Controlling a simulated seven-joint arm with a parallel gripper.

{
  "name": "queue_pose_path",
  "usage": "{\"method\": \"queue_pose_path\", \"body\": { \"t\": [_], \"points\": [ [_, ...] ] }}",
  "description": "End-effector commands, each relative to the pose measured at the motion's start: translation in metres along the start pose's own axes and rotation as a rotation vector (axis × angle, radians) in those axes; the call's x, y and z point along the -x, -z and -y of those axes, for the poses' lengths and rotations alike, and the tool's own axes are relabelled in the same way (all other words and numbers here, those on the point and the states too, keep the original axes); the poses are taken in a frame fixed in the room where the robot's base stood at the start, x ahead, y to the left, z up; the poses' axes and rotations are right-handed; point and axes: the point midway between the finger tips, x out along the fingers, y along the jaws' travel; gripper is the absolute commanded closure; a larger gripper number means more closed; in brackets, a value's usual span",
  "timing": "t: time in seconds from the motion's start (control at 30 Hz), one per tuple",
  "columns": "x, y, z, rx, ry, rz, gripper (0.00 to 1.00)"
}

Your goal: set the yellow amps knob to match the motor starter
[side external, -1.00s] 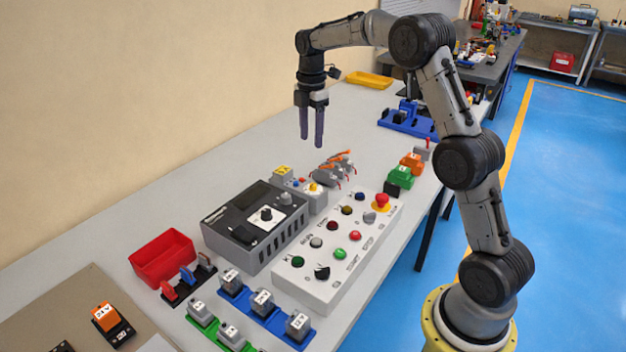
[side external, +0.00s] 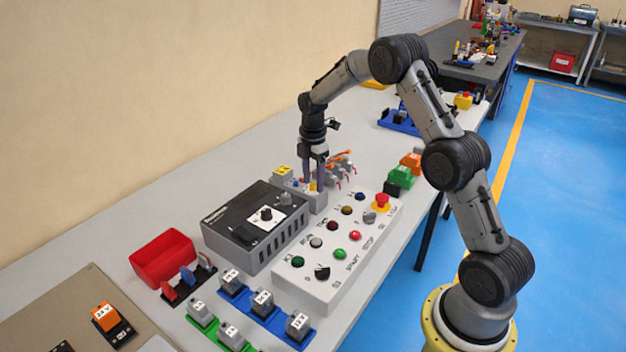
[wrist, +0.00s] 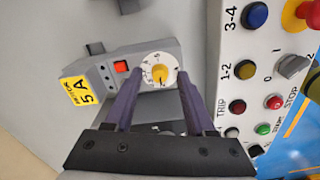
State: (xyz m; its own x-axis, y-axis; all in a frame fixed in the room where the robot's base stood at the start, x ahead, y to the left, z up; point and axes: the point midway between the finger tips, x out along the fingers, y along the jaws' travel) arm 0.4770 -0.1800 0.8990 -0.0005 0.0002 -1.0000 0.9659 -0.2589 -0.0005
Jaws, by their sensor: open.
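The yellow amps knob (wrist: 158,73) sits in the middle of a white numbered dial on a small grey unit (wrist: 103,68), top centre in the wrist view. I cannot tell which number it points at. A yellow tag reading "5 A" (wrist: 77,88) is at the unit's left end, with a red button (wrist: 121,66) between tag and dial. The tag also shows in the side view (side external: 283,171). My gripper (wrist: 158,84) is open, its fingers either side of the dial's near edge. In the side view my gripper (side external: 314,183) points down over the unit and partly hides the knob.
A white control box (side external: 335,262) with buttons is close to the right of the unit. A dark-topped grey machine (side external: 254,230) stands in front of it. Small grey parts with orange levers (side external: 341,158) are just behind. A red bin (side external: 163,257) is at left.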

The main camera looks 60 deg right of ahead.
Motion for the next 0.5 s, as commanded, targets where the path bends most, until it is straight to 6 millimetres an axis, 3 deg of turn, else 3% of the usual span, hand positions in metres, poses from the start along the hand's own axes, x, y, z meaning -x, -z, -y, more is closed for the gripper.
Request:
{"method": "queue_pose_path", "body": {
  "t": [0.33,0.5],
  "points": [
    [-0.0031,0.0,0.0001,0.0,0.0,0.0,0.47],
    [-0.0029,0.0,0.0,0.0,0.0,0.0,0.77]
  ]
}}
